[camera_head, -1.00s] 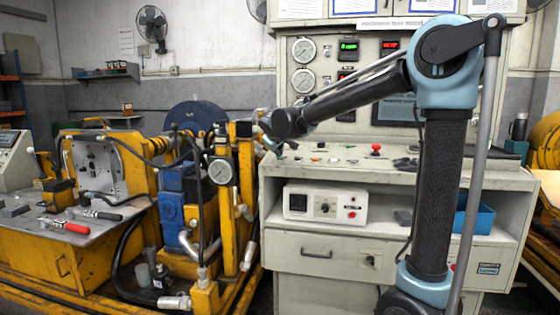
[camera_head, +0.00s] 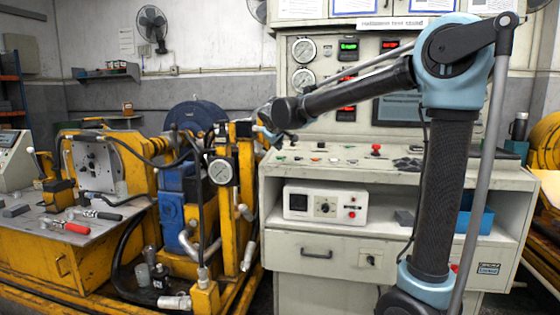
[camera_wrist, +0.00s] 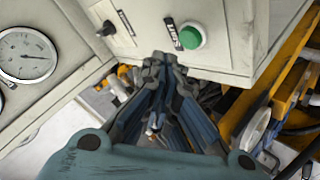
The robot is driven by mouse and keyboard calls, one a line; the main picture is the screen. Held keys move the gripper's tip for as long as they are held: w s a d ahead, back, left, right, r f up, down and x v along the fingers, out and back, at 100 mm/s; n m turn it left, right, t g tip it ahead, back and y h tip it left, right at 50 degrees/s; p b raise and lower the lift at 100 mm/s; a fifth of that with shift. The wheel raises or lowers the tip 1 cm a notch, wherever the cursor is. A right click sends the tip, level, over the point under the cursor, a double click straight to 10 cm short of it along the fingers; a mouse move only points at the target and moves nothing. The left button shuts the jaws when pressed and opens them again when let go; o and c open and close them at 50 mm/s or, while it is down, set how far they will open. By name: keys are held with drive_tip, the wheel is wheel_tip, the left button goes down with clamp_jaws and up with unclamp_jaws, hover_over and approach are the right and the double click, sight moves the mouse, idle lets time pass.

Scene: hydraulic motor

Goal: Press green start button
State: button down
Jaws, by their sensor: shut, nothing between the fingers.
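The round green button (camera_wrist: 190,36) shows in the wrist view on a pale panel, with a black label next to it. My gripper (camera_wrist: 165,62) is shut and empty, its dark fingertips together just below the button in the picture. A visible gap in the picture separates the tips from the button; its depth is hard to judge. In the head view my arm reaches left over the left end of the control console (camera_head: 345,172). The gripper there is small and partly hidden behind my arm.
A dark switch (camera_wrist: 106,29) sits left of the button in the wrist view, and a pressure gauge (camera_wrist: 24,54) is at far left. The yellow machine (camera_head: 110,250) with hoses stands close left of the console. A red knob (camera_head: 376,149) rises from the console top.

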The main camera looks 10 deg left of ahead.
sight(276, 162)
drive_tip(key=r, duration=0.3)
drive_tip(key=shift+s+r, duration=0.25)
drive_tip(key=shift+r, duration=0.1)
idle(0.4)
